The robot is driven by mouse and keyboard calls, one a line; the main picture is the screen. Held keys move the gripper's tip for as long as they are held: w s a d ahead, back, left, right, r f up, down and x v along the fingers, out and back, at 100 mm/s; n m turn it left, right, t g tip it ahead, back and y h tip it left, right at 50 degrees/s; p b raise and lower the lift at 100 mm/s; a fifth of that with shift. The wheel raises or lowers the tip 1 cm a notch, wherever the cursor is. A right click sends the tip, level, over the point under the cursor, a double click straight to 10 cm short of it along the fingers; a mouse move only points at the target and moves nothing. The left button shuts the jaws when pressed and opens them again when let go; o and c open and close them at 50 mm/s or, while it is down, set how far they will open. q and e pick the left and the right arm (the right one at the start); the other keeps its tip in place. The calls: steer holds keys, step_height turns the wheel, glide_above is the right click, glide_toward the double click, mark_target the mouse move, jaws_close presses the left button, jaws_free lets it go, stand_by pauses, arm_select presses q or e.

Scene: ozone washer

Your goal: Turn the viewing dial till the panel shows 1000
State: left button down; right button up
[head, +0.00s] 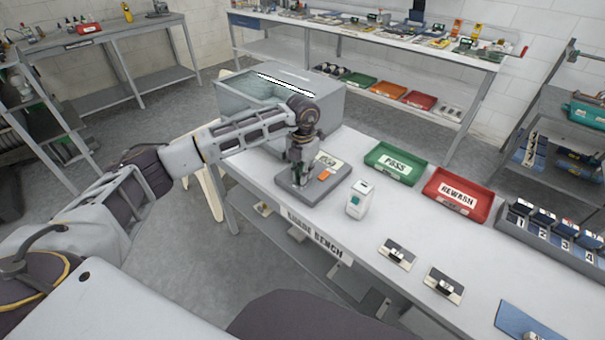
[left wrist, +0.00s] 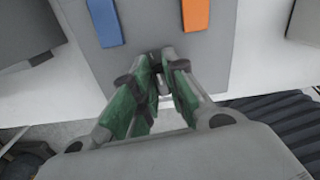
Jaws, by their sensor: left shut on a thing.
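My left gripper (head: 301,180) reaches down over the front left part of a flat grey unit (head: 318,193) on the bench. In the left wrist view its green-padded fingers (left wrist: 163,62) are closed together at the near edge of the grey unit (left wrist: 150,25). They are shut on a small dark thing, seemingly the dial, mostly hidden between the tips. An orange bar (left wrist: 196,15) and a blue bar (left wrist: 104,22) lie on the unit beyond the fingers. A pale label or panel (head: 330,160) shows behind the gripper; I cannot read a number on it. My right gripper is not in view.
A white box with a green mark (head: 359,200) stands right of the unit. A glass-topped tank (head: 280,92) is behind it. A green PASS tray (head: 395,163), a red REWASH tray (head: 458,195) and small black-and-white plates (head: 397,253) lie further right. Bare bench lies between them.

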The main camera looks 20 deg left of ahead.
arm_select(q)
steer(key=c, duration=1.4)
jaws_free()
steer(key=shift+c, duration=0.2)
step_height(320, 180, up, 12)
